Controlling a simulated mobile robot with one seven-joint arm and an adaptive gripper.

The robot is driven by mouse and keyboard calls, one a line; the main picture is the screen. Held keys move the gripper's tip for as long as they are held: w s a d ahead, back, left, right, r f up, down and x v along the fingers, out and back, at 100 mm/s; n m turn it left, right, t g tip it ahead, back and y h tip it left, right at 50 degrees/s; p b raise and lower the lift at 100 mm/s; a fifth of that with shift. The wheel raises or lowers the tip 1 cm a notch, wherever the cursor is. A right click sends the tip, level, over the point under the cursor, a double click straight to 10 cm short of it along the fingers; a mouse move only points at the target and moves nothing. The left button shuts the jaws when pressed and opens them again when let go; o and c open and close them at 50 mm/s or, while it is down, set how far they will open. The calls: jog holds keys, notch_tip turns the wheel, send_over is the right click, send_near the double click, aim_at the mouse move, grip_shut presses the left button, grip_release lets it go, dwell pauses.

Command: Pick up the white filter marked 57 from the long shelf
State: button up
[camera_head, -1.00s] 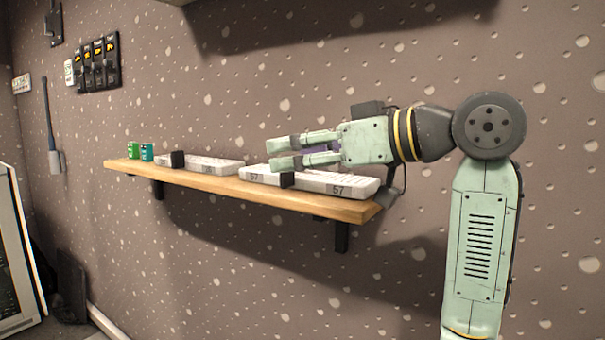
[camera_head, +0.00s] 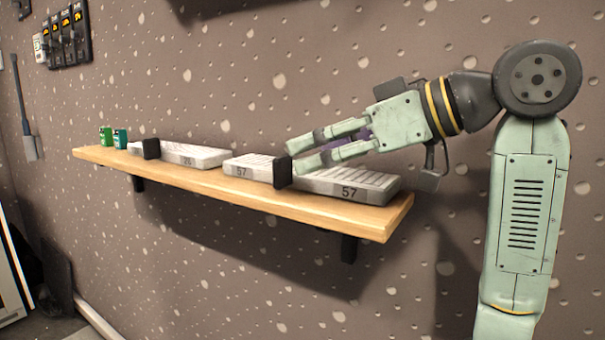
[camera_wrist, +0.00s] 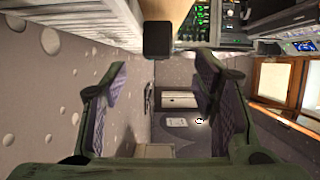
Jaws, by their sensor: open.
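The white filter marked 57 (camera_head: 345,190) lies on the long wooden shelf (camera_head: 340,218), toward its right end. It has ribbed white parts on both sides of a dark block (camera_head: 283,171), and 57 shows on each part. The wrist view shows white ribbing (camera_wrist: 60,22) at upper left and the dark block (camera_wrist: 157,38) at top centre. My gripper (camera_head: 295,156) is open and empty, its fingers pointing left and slightly down beside the dark block. In the wrist view the fingertips (camera_wrist: 163,76) are spread, with the block beyond and above the gap. Contact cannot be told.
Another white filter marked 26 (camera_head: 195,155), also with a dark block, lies farther left. Green (camera_head: 106,136) and teal (camera_head: 120,138) small containers stand at the shelf's far left. The speckled wall (camera_head: 350,50) is close behind the shelf. Faders (camera_head: 70,37) hang at upper left.

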aim_at(286, 157)
jog(key=x, duration=0.3)
jog(key=p+x, duration=0.1)
jog(key=x, duration=0.1)
jog(key=shift+w+a+r, duration=0.1)
jog(key=shift+w+r, duration=0.15)
grip_shut()
dwell(0.4)
